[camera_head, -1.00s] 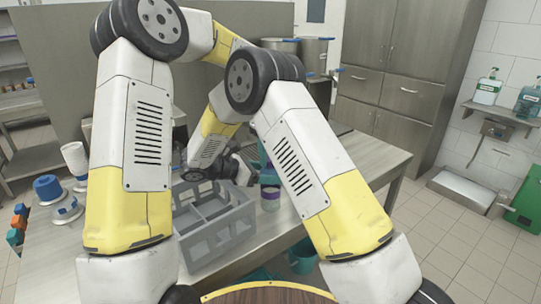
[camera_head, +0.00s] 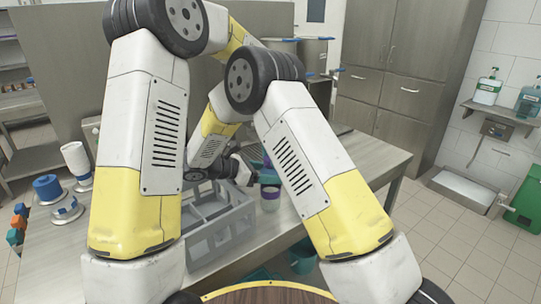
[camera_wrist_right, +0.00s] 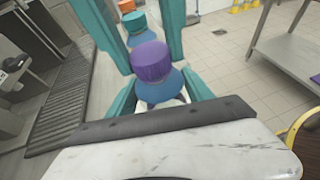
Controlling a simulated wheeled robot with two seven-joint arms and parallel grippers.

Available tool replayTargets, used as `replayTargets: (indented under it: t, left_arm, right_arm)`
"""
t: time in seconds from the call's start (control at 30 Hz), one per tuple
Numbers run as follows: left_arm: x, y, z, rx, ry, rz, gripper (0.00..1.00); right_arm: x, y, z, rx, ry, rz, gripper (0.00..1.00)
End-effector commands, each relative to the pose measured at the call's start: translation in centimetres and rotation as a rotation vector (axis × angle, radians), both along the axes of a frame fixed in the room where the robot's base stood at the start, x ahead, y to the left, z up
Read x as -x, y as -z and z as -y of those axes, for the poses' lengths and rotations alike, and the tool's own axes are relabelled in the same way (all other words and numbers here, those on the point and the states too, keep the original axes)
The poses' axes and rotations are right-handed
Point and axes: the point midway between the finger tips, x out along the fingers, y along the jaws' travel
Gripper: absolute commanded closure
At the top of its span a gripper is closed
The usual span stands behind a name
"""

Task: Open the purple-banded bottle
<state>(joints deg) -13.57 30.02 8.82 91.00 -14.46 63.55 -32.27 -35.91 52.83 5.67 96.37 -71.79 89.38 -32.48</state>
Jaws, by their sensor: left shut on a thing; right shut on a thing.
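The purple-banded bottle (camera_head: 270,202) stands upright at the table's right part, partly hidden by teal fingers and my right upper arm. In the right wrist view its purple cap (camera_wrist_right: 150,62) shows above a blue sloping shoulder (camera_wrist_right: 160,86). I cannot tell whether the cap is apart from the neck.
A grey divided crate (camera_head: 222,235) stands left of the bottle. Blue and white spool-like items (camera_head: 48,188) and coloured blocks (camera_head: 17,230) lie at the table's left. Teal-capped (camera_wrist_right: 134,22) and orange-capped things show beyond the bottle. A teal bucket (camera_head: 302,257) is below the table's edge.

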Motion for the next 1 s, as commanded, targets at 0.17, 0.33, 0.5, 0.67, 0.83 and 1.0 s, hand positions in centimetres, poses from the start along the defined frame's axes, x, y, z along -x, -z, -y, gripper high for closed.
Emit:
replayTargets:
  t: [0.17, 0.33, 0.5, 0.67, 0.83, 1.0]
  left_arm:
    - [-0.03, -0.09, 0.14, 0.000, -0.421, 0.003, 1.00]
    - [-0.04, -0.12, 0.16, 0.000, -0.832, 0.003, 1.00]
    - [-0.06, -0.13, 0.11, -0.001, -1.201, 0.002, 1.00]
    - [-0.07, -0.13, 0.09, -0.001, -1.398, 0.002, 1.00]
    - [-0.09, -0.13, 0.04, -0.001, -1.441, 0.002, 1.00]
    - [-0.10, -0.13, 0.03, -0.001, -1.439, 0.002, 1.00]
  right_arm:
    - [0.03, 0.01, -0.04, -0.001, 0.000, 0.000, 1.00]
    - [0.03, 0.01, -0.05, -0.001, 0.000, 0.000, 1.00]
    - [0.04, 0.02, -0.05, -0.001, 0.000, 0.000, 1.00]
    - [0.05, 0.02, -0.04, -0.001, 0.000, -0.001, 1.00]
    - [0.05, 0.03, -0.05, -0.001, 0.000, -0.001, 1.00]
    - [0.06, 0.03, -0.04, -0.001, 0.000, -0.001, 1.00]
